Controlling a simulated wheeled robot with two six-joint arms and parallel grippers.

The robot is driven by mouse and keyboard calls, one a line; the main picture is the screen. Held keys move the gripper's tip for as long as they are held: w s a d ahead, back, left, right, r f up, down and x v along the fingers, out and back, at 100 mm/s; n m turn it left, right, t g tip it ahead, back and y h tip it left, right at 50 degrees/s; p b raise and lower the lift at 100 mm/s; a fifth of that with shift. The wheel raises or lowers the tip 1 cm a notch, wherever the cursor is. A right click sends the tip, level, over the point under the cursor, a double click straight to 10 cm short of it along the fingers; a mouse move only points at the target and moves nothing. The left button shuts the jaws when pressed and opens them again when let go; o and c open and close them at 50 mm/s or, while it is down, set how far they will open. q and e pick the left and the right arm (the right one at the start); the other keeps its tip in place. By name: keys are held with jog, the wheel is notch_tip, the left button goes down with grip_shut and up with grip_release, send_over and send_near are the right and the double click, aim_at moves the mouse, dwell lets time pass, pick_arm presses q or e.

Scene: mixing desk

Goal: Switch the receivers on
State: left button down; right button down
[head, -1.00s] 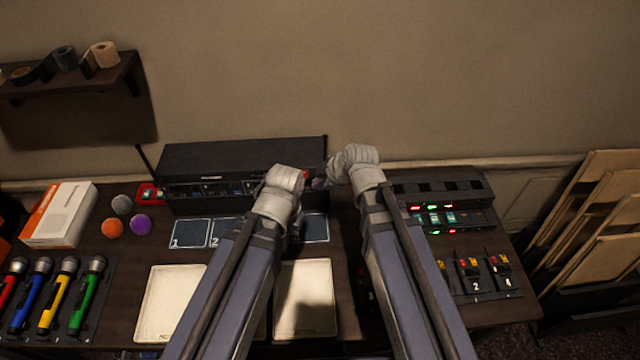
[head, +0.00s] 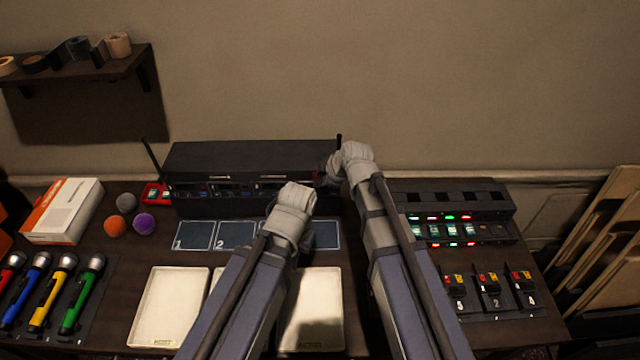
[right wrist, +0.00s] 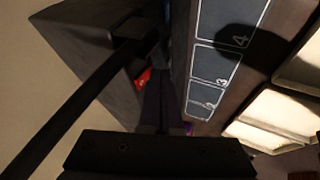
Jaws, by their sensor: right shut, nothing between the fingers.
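The receivers sit in a long black rack (head: 250,158) at the back of the desk, with small displays along its front and an antenna at each end. My right gripper (head: 324,181) is at the rack's right front end, mostly hidden behind its wrist. In the right wrist view, its dark fingers (right wrist: 160,108) are shut and empty, beside the rack front. A small red part (right wrist: 143,78) shows close to them; whether they touch it I cannot tell. My left wrist is before the rack's middle right, and its fingers are hidden.
Numbered pads (head: 237,235) lie before the rack, with cream trays (head: 167,305) nearer. Coloured microphones (head: 82,294) lie at the left. A charger (head: 450,200) with lit lights and numbered packs (head: 495,292) stand right of my right arm.

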jog(key=shift+w+f, duration=0.1)
jog(key=shift+w, duration=0.1)
dwell(0.3)
jog(key=shift+r+p, duration=0.7)
jog(key=shift+r, duration=0.1)
